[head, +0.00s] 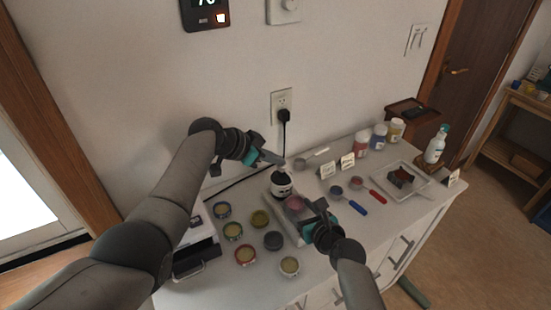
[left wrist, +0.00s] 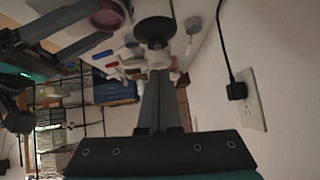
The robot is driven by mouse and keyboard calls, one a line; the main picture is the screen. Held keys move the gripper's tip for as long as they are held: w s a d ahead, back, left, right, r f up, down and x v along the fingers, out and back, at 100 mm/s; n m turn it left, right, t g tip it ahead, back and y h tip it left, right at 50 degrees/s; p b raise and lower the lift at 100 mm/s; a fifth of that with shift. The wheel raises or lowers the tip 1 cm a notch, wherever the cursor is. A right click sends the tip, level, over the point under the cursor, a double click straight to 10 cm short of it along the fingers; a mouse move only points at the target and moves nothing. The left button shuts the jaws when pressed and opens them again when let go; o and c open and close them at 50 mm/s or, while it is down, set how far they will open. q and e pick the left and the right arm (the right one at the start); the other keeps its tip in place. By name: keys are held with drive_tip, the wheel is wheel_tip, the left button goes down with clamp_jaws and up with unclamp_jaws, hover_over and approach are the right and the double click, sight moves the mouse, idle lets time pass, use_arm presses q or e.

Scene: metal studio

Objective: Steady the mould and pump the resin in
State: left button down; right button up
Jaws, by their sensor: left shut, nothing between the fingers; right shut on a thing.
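A dark jar with a white label (head: 282,188) stands on the cabinet top, and a pale pump head (head: 284,169) rises from it. My left gripper (head: 280,161) is shut and empty, its fingertips at the pump head; whether they touch it I cannot tell. In the left wrist view the shut fingers (left wrist: 160,85) point at the pale pump head (left wrist: 159,58), with the dark jar top (left wrist: 156,31) beyond. My right gripper (head: 306,212) is shut on a small round pink mould (head: 294,203), just right of and in front of the jar. The mould also shows in the left wrist view (left wrist: 108,15).
Several round tins (head: 233,231) stand left and in front. A blue scoop (head: 347,198) and a red scoop (head: 366,189) lie to the right, before a tray (head: 416,176). Jars (head: 378,137) and a pump bottle (head: 436,146) stand behind. A plug (head: 284,115) and cord hang on the wall.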

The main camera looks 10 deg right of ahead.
use_arm(q)
drive_tip(key=shift+s+f, duration=0.1)
drive_tip(key=shift+f, duration=0.9)
drive_tip(key=shift+r, duration=0.1)
drive_tip(key=shift+a+r, duration=0.1)
drive_tip(key=shift+r, duration=0.55)
drive_tip(key=d+r+v, duration=0.1)
drive_tip(key=v, duration=1.1)
drive_tip(key=shift+w+d+r, duration=0.2)
drive_tip(key=shift+w+r, duration=0.05)
drive_tip(key=shift+r, duration=0.15)
